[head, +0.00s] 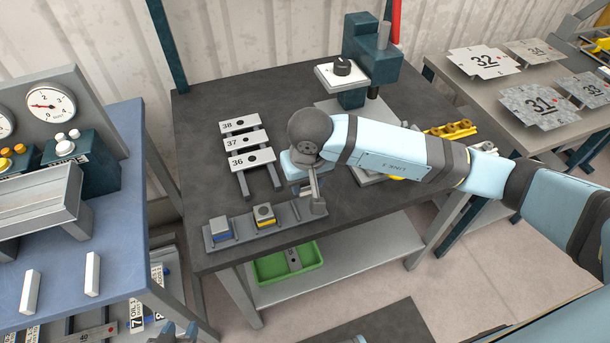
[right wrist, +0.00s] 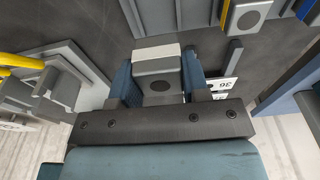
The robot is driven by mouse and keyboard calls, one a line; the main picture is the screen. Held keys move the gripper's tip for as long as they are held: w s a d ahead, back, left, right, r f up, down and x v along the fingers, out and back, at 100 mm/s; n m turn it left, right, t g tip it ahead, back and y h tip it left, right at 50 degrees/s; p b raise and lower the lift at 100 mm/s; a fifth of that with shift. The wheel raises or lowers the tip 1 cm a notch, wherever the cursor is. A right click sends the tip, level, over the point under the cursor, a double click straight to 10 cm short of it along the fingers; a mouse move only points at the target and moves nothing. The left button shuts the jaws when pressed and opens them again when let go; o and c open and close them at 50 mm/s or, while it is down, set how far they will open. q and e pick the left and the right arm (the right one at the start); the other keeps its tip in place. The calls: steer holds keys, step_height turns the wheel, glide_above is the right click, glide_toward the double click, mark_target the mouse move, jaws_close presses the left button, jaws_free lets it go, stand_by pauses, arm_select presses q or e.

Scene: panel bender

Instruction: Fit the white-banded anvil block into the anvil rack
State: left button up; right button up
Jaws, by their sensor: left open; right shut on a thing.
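The white-banded anvil block (right wrist: 158,72) is grey with a dark round spot on its face and a white band along one edge. My right gripper (right wrist: 160,88) is shut on it, one blue finger on each side. In the head view my right gripper (head: 313,190) points down over the right end of the anvil rack (head: 287,216), a low grey rail along the bench's front. I cannot tell whether the block touches the rack. A blue-banded block (head: 220,229) and a yellow-banded block (head: 264,215) sit in the rack. My left gripper (head: 179,331) is open and empty at the bottom edge.
Plates numbered 36 (head: 250,160), 37 and 38 lie on rails behind the rack. A teal press (head: 370,60) stands at the back. A green bin (head: 287,264) is on the shelf below. A blue bench (head: 120,190) with gauges stands at the left.

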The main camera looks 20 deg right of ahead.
mark_target(305, 207)
steer(key=shift+f, duration=0.2)
steer(key=shift+f+b, duration=0.7)
steer(key=shift+f, duration=1.2)
step_height(305, 207, down, 2)
steer(key=shift+b, duration=1)
steer(key=shift+f, duration=0.15)
arm_select(q)
steer(key=shift+w+d+f, duration=0.15)
steer(key=shift+f, duration=0.35)
steer(key=shift+w+d+f, duration=0.1)
steer(key=shift+f, duration=0.4)
steer(key=shift+f, duration=0.3)
steer(key=shift+s+f+b, duration=0.1)
steer(key=shift+f+b, duration=0.3)
steer(key=shift+b, duration=0.05)
arm_select(e)
steer(key=shift+f, duration=0.15)
arm_select(q)
steer(key=shift+f, duration=0.1)
arm_select(e)
steer(key=shift+f, duration=0.1)
